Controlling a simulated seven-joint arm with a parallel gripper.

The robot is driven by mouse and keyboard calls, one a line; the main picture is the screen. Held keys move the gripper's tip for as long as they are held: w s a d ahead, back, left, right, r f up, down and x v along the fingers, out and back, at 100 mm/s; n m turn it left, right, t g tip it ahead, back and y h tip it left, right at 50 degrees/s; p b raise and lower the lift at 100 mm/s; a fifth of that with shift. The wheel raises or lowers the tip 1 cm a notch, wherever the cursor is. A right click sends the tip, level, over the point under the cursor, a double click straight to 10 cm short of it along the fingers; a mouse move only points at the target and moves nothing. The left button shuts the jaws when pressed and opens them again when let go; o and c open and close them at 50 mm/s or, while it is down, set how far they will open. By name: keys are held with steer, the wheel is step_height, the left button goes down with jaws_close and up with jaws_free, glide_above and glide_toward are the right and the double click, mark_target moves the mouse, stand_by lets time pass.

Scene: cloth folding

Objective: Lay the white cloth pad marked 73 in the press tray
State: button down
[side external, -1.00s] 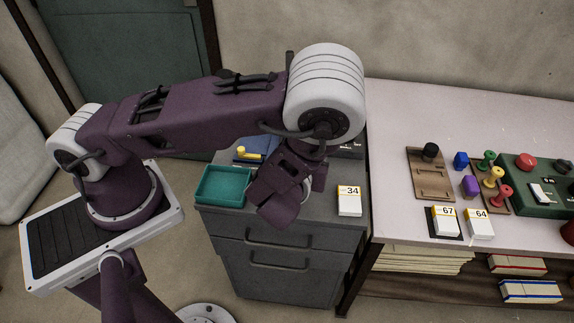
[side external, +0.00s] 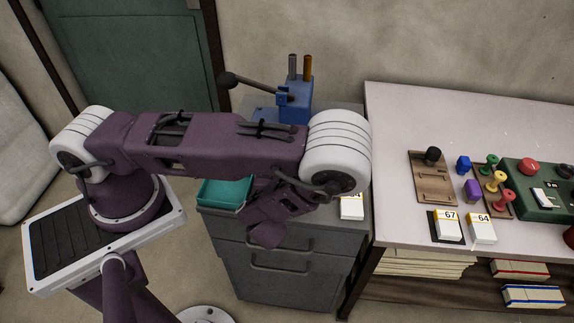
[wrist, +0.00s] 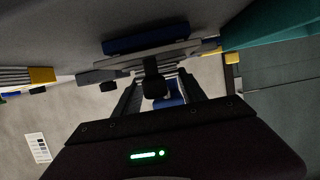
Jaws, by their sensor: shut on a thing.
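My gripper (wrist: 155,92) is hidden behind my arm in the side view. In the wrist view its dark fingers close around a black knob (wrist: 153,87) on a short dark stem, in front of a grey plate (wrist: 130,61) and a blue base (wrist: 150,39). A blue press (side external: 295,100) stands at the back of the grey cabinet, its black-knobbed lever (side external: 228,80) reaching left. I cannot make out a pad marked 73 in either view. A white pad whose yellow label is partly covered (side external: 352,207) lies right of my wrist.
A teal tray (side external: 226,194) sits at the cabinet's front left. The pale table (side external: 405,105) to the right holds pads marked 67 (side external: 447,228) and 64 (side external: 482,230), a wooden board (side external: 431,180), coloured knobs and a green box (side external: 540,190). The table's back left is clear.

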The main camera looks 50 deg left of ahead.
steer(key=c, duration=0.7)
jaws_free()
steer(key=shift+f, duration=0.15)
steer(key=shift+o, duration=0.2)
